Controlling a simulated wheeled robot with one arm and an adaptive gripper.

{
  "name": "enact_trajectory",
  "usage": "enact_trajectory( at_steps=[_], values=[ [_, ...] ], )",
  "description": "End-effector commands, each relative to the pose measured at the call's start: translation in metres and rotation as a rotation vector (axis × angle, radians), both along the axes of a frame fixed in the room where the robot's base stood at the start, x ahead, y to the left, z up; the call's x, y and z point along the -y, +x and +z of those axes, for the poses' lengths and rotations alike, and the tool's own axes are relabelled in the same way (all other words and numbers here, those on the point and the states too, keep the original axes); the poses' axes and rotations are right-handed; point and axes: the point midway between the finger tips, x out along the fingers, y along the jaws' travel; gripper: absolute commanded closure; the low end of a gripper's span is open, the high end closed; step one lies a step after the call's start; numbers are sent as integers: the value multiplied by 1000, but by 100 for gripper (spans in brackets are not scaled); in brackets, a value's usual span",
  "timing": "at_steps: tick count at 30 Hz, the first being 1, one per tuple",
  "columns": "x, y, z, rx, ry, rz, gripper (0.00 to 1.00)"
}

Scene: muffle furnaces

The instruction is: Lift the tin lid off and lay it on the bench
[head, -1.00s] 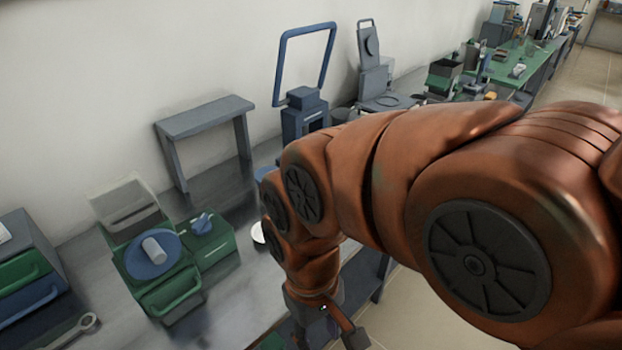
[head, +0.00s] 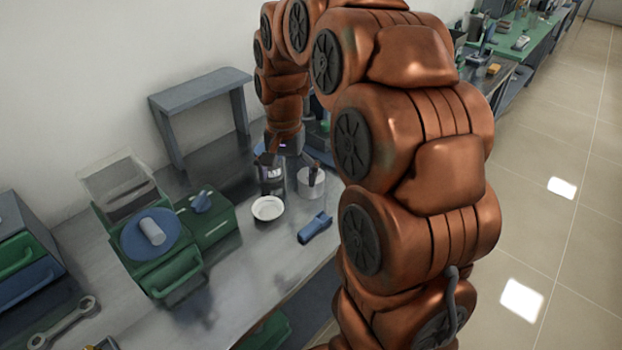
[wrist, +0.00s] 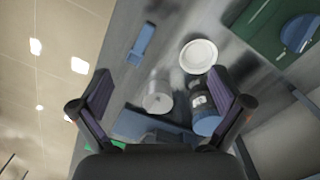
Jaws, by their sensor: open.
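A pale grey round tin (head: 311,184) stands on the bench, right of a dark jar (head: 272,180). In the wrist view the tin (wrist: 157,100) is seen from above, its light lid (wrist: 156,103) apparently on top with a small darker spot near its middle. My gripper (head: 291,163) points down close above the tin and jar. In the wrist view my gripper (wrist: 160,80) is open, with the tin between the finger lines and nothing held. The right finger overlaps the jar (wrist: 200,100) in that view. The height gap to the lid is unclear.
A white dish (head: 267,208) and a blue tool (head: 315,229) lie in front on the bench (head: 262,262). Green equipment (head: 207,222) stands left, a grey raised shelf (head: 200,90) behind. Bare bench shows between the dish and front edge.

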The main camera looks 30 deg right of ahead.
Motion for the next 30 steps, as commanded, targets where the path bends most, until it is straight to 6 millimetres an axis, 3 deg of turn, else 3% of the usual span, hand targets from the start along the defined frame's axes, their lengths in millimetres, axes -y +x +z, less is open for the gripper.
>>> enact_trajectory(
  at_steps=[7, 15, 21, 30],
  values=[
    [60, 64, -28, 20, -16, -262, 0],
    [118, 104, -55, 36, -36, -487, 0],
    [135, 113, -63, 44, -42, -553, 0],
    [135, 113, -88, 39, -43, -556, 0]
  ],
)
